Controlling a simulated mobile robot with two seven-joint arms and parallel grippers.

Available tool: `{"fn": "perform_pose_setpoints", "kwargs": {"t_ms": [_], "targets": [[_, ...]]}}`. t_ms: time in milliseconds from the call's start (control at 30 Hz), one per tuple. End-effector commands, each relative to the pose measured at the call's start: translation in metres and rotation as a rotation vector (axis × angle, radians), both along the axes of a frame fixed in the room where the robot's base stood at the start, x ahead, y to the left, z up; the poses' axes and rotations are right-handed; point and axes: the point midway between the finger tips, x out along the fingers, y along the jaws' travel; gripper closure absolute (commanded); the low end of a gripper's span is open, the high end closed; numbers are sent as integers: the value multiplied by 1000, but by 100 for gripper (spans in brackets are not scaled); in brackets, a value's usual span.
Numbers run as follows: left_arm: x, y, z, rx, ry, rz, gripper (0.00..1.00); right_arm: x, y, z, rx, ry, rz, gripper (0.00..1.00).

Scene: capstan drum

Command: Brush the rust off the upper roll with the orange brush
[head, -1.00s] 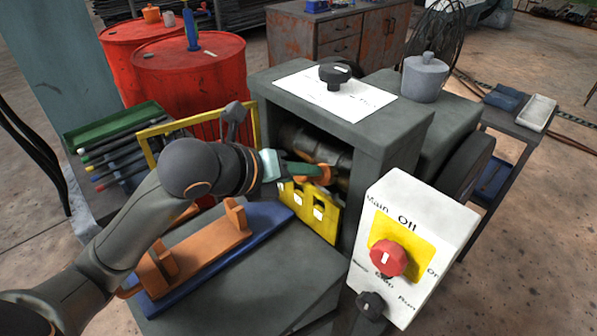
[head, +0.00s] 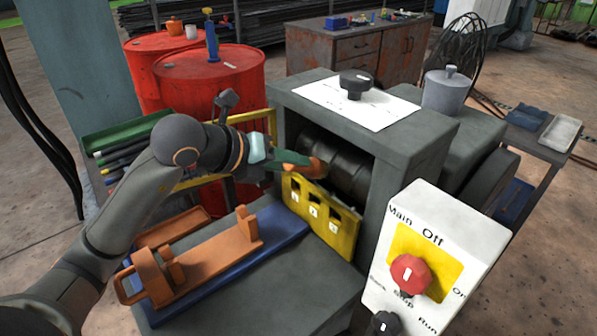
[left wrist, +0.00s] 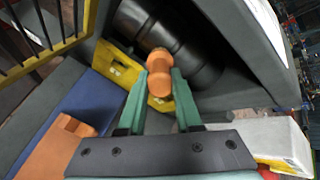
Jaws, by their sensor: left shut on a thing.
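My left gripper (head: 305,163) reaches in from the left to the machine's front opening, its green fingers shut on the orange brush (head: 318,169). The brush also shows between the fingertips in the left wrist view (left wrist: 159,63). The upper roll (head: 347,168) is a dark, ridged cylinder inside the opening, and it also shows in the left wrist view (left wrist: 150,30). The brush end lies in front of the roll; I cannot tell whether they touch. No clear rust patch shows on the visible part. The lower part of the opening is hidden behind a yellow plate. My right gripper is not in view.
The yellow slotted plate (head: 322,222) stands below the brush. An orange holder (head: 205,260) lies on a blue base (head: 277,229) at the front left. A white control box (head: 458,235) with a red knob juts out at the right. A yellow guard (head: 272,130) stands behind my arm.

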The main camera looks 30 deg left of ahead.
Motion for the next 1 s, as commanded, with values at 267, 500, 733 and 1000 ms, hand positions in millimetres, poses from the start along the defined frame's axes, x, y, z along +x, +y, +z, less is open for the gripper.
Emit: {"fn": "perform_pose_setpoints", "kwargs": {"t_ms": [267,500,733,1000], "targets": [[4,10,0,0,-2,1,100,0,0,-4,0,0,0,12],[12,29,0,-1,-1,2,100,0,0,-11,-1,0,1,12],[19,43,0,0,-2,1,100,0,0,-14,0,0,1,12],[20,44,1,-2,-4,0,100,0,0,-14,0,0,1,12]]}}
